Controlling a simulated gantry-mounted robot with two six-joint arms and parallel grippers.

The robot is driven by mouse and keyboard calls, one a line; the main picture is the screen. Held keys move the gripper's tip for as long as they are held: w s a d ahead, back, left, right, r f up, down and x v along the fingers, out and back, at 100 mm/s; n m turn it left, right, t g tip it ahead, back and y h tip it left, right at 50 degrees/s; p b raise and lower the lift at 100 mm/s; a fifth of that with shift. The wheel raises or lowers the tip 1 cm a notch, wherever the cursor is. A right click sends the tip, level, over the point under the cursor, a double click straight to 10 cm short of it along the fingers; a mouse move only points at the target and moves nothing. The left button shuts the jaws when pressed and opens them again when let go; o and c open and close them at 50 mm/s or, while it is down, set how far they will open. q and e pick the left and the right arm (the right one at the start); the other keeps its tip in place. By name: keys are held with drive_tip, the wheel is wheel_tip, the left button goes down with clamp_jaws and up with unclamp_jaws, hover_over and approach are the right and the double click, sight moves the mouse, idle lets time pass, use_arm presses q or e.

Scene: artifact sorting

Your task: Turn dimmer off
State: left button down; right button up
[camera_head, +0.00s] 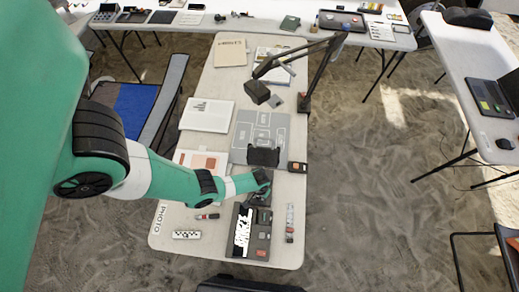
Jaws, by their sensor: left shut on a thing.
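My left gripper (262,190) reaches in from the left, low over the front part of the photo table (170,233). It is shut on a small dark thing, mostly hidden by the fingers. A dark box (262,238) with a black-and-white card and small orange parts lies just in front of the gripper. A small dark box with an orange face (297,167) sits at the table's right edge, behind and right of the gripper. I cannot tell for sure which of these is the dimmer. My right gripper is not in view.
A jointed black lamp (318,70) stands at the table's right edge, its head over the table. A grey printed mat (246,130) and papers (207,115) lie behind the gripper.

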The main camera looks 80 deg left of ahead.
use_arm(q)
drive_tip(key=c, duration=0.6)
unclamp_jaws()
drive_tip(key=shift+r, duration=0.1)
wheel_tip(320, 180, up, 11)
drive_tip(key=p, duration=1.1)
drive_tip(key=shift+r+p, duration=0.2)
drive_tip(key=shift+p, duration=0.1)
